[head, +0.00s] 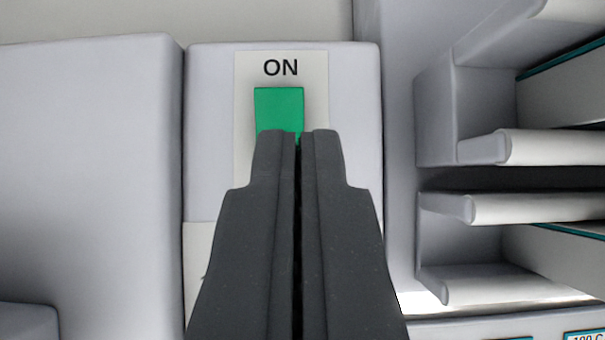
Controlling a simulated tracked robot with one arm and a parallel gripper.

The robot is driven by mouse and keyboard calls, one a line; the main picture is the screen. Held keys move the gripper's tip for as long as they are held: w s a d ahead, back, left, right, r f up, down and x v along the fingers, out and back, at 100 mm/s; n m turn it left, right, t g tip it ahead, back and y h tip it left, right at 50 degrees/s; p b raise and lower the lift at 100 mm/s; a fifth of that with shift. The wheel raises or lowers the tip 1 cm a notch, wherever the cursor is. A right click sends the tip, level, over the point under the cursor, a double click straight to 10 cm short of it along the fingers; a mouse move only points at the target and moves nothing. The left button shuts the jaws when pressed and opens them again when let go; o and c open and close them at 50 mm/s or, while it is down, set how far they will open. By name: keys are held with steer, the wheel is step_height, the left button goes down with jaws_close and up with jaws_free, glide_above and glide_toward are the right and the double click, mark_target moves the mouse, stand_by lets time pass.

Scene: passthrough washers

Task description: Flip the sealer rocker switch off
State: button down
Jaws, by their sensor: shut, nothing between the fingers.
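The rocker switch (279,108) shows as a green rectangle on a pale label plate (243,130), with the word "ON" printed above it. The plate is on a light grey housing (355,90). My gripper (299,134) is dark grey, with its two fingers together and nothing between them. Its fingertips overlap the lower edge of the green part in the picture, slightly right of its middle. The lower part of the switch and plate is hidden behind the fingers. I cannot tell whether the tips touch the switch.
A large light grey body (80,160) stands at the left. At the right are pale shelf-like slots (530,148) with projecting lips and teal-edged contents. A panel with partly cut-off labels (585,336) lies at the lower right.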

steer(key=s+f+v, duration=0.1)
steer(key=v, duration=0.9)
steer(key=shift+s+d, duration=0.4)
steer(key=shift+s, duration=0.15)
steer(key=shift+f, duration=0.1)
steer(key=s+a+r+m+t, duration=0.1)
steer(key=s+r, duration=0.4)
steer(key=r, duration=0.5)
steer(key=s+a+r+m+t+h, duration=0.1)
steer(key=s+r+t, duration=0.3)
steer(key=r, duration=0.7)
steer(key=s+a+r+m+t+h, duration=0.1)
steer(key=s+r+t, duration=0.2)
steer(key=s+r, duration=0.3)
step_height(320, 180, up, 5)
steer(key=shift+s+r+m, duration=0.1)
steer(key=shift+s+m, duration=0.1)
steer(key=shift+m, duration=0.1)
